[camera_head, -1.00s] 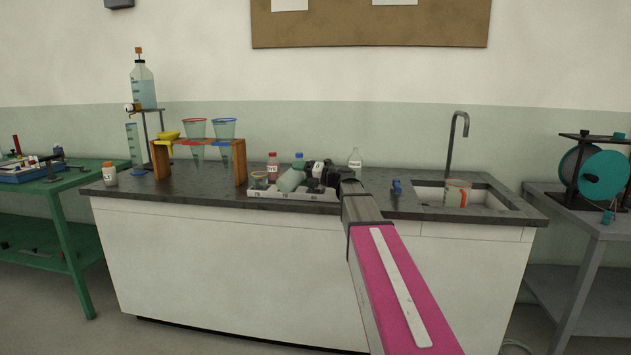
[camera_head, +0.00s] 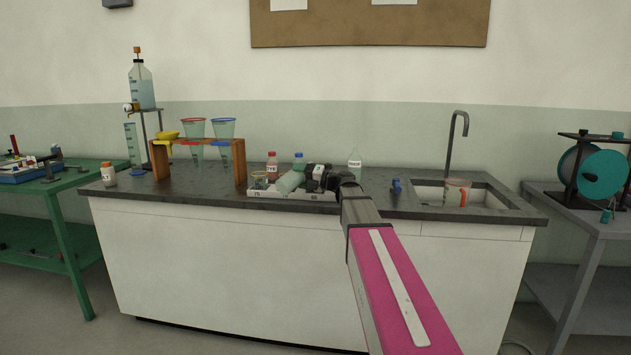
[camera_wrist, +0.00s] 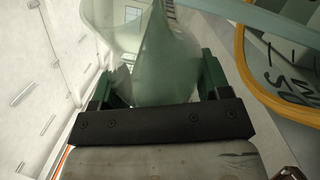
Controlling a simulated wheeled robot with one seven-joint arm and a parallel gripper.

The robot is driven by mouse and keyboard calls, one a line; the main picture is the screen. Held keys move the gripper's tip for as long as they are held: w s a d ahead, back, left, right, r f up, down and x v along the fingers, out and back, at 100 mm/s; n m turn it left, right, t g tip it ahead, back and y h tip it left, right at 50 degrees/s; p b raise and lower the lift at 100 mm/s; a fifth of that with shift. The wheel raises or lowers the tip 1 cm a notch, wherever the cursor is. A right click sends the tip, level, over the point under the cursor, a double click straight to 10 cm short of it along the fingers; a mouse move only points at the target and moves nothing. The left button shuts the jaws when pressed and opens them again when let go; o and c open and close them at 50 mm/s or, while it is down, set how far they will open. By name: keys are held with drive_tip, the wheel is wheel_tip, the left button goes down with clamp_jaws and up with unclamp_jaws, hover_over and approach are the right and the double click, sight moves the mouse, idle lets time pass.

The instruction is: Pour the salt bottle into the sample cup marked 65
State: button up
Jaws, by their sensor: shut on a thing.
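My gripper (camera_head: 312,180) is shut on a pale green, see-through bottle (camera_head: 290,182), held tilted well over above the white tray on the counter. In the wrist view the bottle (camera_wrist: 155,55) sits between the green fingers. A small clear cup (camera_head: 259,181) stands at the tray's left end, just left of the bottle's lower end. In the wrist view a yellow-rimmed cup (camera_wrist: 241,62) is at the right, with dark marks; a 5 seems to show, but the full number is not readable. Whether anything flows from the bottle cannot be seen.
The white tray (camera_head: 318,196) lies near the counter's front edge. A wooden rack (camera_head: 239,163) with cones is left; a sink (camera_head: 485,197) is right.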

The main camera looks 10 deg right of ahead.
drive_tip(key=shift+f, duration=0.1)
drive_tip(key=shift+w+d+r+m+t, duration=0.1)
drive_tip(key=shift+r+m+t, duration=0.05)
drive_tip(key=shift+r+m, duration=0.3)
drive_tip(key=shift+w+d+r+m+t, duration=0.15)
drive_tip(key=shift+r+m, duration=0.1)
drive_tip(key=shift+r, duration=0.3)
idle(1.6)
drive_tip(key=shift+s, duration=0.1)
